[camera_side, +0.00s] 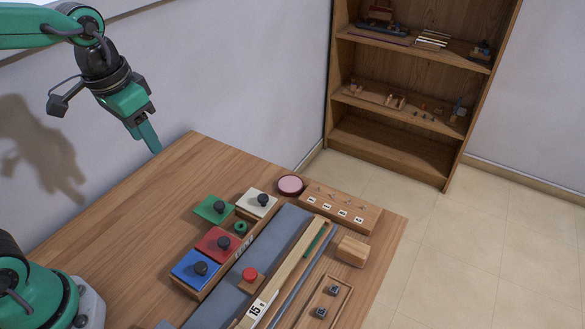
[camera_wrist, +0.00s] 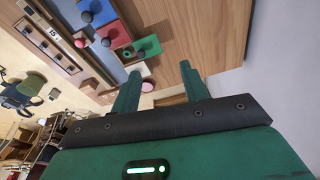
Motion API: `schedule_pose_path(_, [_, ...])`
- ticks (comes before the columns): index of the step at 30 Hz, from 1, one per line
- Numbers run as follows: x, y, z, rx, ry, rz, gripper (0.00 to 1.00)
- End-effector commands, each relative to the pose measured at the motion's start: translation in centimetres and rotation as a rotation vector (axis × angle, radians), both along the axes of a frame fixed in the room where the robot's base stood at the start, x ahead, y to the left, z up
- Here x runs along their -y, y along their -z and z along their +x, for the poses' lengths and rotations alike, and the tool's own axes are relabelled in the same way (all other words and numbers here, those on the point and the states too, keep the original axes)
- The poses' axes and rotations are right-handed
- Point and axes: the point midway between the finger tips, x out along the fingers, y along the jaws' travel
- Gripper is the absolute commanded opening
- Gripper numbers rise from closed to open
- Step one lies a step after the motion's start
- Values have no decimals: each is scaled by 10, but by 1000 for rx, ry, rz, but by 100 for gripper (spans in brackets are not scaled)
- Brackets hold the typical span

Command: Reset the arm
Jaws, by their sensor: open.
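My green arm reaches in from the upper left in the side view. My gripper (camera_side: 149,138) hangs in the air above the far left edge of the wooden table (camera_side: 130,221), clear of everything on it. In the wrist view my gripper (camera_wrist: 158,83) shows two green fingers spread apart with nothing between them. No piano keys can be made out in either view.
Blue (camera_side: 188,272), red (camera_side: 213,246), green (camera_side: 208,212) and white (camera_side: 254,204) knobbed lids sit mid-table. A red button (camera_side: 250,274), a pink round dish (camera_side: 291,185) and a wooden block (camera_side: 353,250) are nearby. A bookcase (camera_side: 397,147) stands behind. The table's left part is bare.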

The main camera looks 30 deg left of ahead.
Motion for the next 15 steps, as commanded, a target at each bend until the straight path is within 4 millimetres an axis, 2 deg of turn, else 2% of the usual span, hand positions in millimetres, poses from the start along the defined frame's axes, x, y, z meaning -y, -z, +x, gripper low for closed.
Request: schedule_pose_path(15, [-25, -5, -57, 253, -109, -24, 45])
